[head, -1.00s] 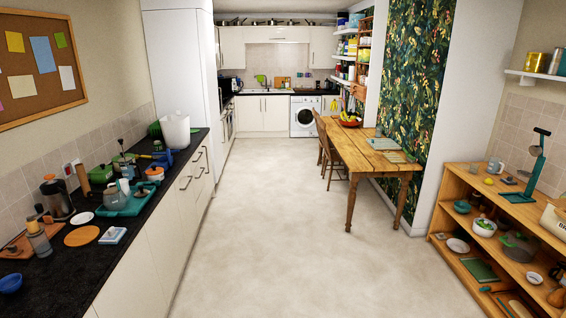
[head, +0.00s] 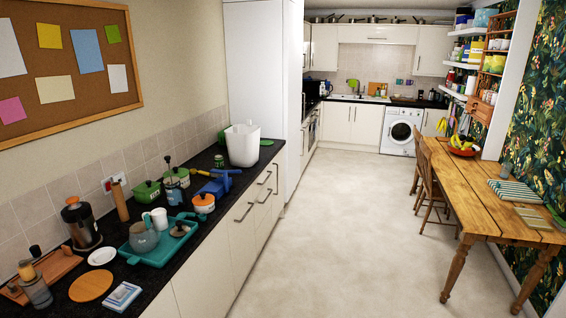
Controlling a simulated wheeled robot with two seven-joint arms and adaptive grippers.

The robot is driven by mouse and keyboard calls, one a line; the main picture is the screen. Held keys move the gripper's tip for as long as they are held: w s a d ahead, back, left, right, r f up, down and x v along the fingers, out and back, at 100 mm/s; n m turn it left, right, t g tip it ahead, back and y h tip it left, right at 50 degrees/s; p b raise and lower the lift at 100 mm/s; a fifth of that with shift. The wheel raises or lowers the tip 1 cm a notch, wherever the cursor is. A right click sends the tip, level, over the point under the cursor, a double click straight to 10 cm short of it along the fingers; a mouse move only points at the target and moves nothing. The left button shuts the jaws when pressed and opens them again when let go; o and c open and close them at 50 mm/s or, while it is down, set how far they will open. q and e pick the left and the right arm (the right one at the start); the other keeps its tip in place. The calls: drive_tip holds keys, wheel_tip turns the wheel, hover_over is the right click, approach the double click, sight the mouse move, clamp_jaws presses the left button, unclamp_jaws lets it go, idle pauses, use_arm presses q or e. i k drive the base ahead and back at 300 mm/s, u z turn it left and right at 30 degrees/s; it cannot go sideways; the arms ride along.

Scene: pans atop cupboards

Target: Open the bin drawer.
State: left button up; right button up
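Neither of my grippers is in view. The left counter has cream cupboard and drawer fronts (head: 214,252) below its dark worktop. Several dark bar handles show on them, one of them a handle (head: 243,212) near the middle of the run. The fronts that I see look shut. No front is marked as the bin drawer, and I cannot tell which one it is.
The dark worktop (head: 150,205) holds a white container (head: 242,145), a teal tray (head: 158,248), pots and a cafetière (head: 82,222). Clear floor (head: 330,235) lies between the counter and a wooden table (head: 490,195) with chairs. A washing machine (head: 401,130) stands at the back.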

sight(239, 219)
drive_tip(key=u, duration=0.55)
drive_tip(key=i, duration=2.1)
drive_tip(key=u, duration=0.5)
